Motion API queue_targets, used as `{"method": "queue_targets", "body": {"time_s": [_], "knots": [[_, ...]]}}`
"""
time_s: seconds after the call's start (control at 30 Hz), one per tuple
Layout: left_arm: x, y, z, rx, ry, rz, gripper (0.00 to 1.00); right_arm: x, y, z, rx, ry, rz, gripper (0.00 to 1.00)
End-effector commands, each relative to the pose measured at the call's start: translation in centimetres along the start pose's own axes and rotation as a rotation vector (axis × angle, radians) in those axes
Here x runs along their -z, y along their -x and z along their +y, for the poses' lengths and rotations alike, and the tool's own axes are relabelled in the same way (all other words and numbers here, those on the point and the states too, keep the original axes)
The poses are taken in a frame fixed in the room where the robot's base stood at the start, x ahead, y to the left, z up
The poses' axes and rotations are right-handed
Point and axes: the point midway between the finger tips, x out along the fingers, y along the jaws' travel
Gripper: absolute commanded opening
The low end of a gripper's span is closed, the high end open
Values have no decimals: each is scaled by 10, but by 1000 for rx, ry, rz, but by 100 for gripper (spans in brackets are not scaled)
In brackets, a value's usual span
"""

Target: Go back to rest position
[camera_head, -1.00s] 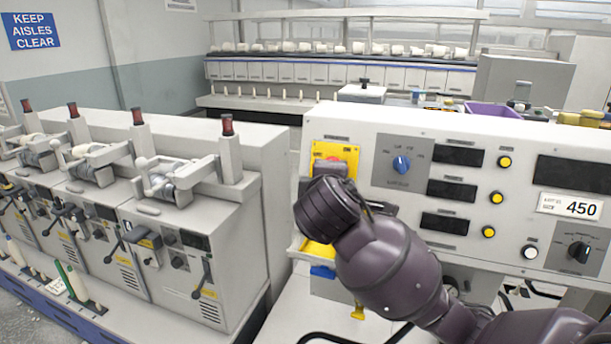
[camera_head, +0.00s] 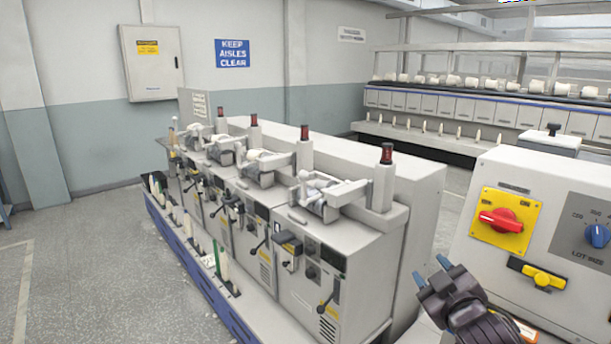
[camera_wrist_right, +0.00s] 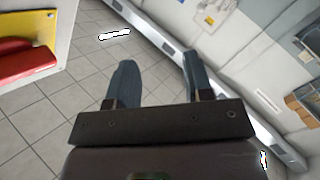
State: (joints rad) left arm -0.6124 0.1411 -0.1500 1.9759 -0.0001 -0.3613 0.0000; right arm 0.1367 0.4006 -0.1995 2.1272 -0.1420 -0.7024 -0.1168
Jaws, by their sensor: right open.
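My right gripper (camera_head: 446,279) shows at the lower right of the head view, in front of the light control cabinet and below and left of its red switch. Its two blue-grey fingers are apart with nothing between them. The right wrist view also shows the open fingers (camera_wrist_right: 155,82) over grey floor tiles. My left gripper is not in the head view.
The control cabinet (camera_head: 482,260) with a red rotary switch (camera_head: 502,220) on a yellow plate stands at the right, close to my right gripper. A row of winding units (camera_head: 345,255) fills the middle. Open floor (camera_head: 80,270) lies at the left.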

Motion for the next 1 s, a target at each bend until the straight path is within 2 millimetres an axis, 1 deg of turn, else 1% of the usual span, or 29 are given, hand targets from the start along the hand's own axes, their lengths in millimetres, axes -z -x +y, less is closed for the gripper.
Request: {"method": "queue_targets", "body": {"time_s": [0.03, 0.17, 0.2, 0.27, 0.3, 0.37, 0.4, 0.47, 0.5, 0.57, 0.6, 0.7, 0.8, 0.9, 1.0], "knots": [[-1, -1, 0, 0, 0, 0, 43, -24, 8, -17, 24, -68, -11, 47], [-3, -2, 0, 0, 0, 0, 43, -76, 31, -54, 64, -229, -35, 47], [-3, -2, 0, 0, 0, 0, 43, -91, 40, -65, 71, -272, -49, 47], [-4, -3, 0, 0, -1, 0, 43, -115, 56, -81, 80, -333, -79, 47], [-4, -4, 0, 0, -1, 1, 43, -131, 67, -91, 83, -367, -101, 47], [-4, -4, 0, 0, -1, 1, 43, -155, 85, -107, 86, -414, -143, 47], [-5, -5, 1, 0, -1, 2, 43, -171, 98, -117, 88, -441, -175, 47], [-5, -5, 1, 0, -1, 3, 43, -194, 120, -132, 91, -474, -232, 47], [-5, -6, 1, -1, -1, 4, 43, -209, 136, -142, 92, -494, -275, 47], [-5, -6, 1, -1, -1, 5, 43, -229, 159, -156, 94, -518, -337, 47], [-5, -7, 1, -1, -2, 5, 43, -240, 174, -164, 94, -531, -373, 47], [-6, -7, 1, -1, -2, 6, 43, -259, 205, -178, 94, -555, -444, 47], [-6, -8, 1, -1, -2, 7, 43, -270, 227, -188, 94, -568, -489, 47], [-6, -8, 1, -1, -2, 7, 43, -276, 238, -191, 96, -570, -513, 47], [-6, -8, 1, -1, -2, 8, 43, -278, 242, -192, 97, -570, -521, 47]]}}
